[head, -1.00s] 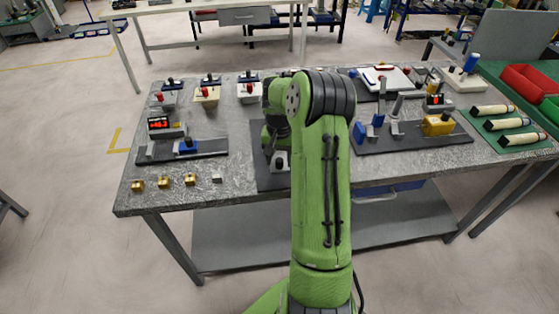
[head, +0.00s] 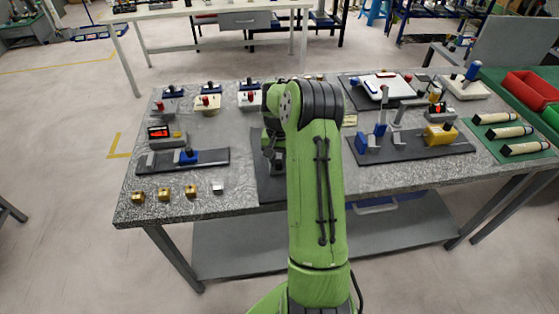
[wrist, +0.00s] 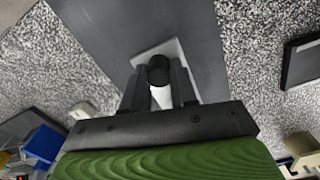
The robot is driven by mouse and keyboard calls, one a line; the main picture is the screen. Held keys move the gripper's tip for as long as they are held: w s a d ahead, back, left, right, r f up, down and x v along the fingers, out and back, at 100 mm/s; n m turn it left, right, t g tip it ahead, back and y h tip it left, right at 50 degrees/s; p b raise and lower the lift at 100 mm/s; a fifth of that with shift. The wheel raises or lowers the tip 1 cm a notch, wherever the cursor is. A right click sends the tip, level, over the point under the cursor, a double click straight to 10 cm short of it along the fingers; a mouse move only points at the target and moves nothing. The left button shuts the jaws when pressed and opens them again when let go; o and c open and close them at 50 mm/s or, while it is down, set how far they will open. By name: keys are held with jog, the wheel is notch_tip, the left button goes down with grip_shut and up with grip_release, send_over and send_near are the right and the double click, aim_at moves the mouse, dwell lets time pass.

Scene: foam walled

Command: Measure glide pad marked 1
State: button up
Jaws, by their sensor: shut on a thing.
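My gripper (wrist: 158,76) is shut on a black round knob (wrist: 158,68) that stands on a pale grey plate-like piece (wrist: 172,48). The piece is over the dark grey mat (wrist: 120,25); I cannot tell whether it touches it. In the head view my gripper (head: 277,157) is over the same mat (head: 268,190), partly hidden by my arm, and the held piece is hardly visible. No mark 1 is readable, so I cannot tell whether this is the glide pad.
A red-lit readout (head: 158,132) stands behind a dark track with a blue block (head: 188,156) on the left. Brass cubes (head: 164,193) line the front edge. Knobbed blocks (head: 208,104) stand at the back. A yellow device (head: 440,134) and blue-based fixtures (head: 362,142) stand right.

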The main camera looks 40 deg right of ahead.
jog(key=shift+w+r, duration=0.1)
jog(key=shift+r, duration=0.05)
jog(key=o, duration=0.9)
notch_tip(320, 180, up, 16)
jog(key=p, duration=0.3)
jog(key=shift+f, duration=0.2)
dwell(0.6)
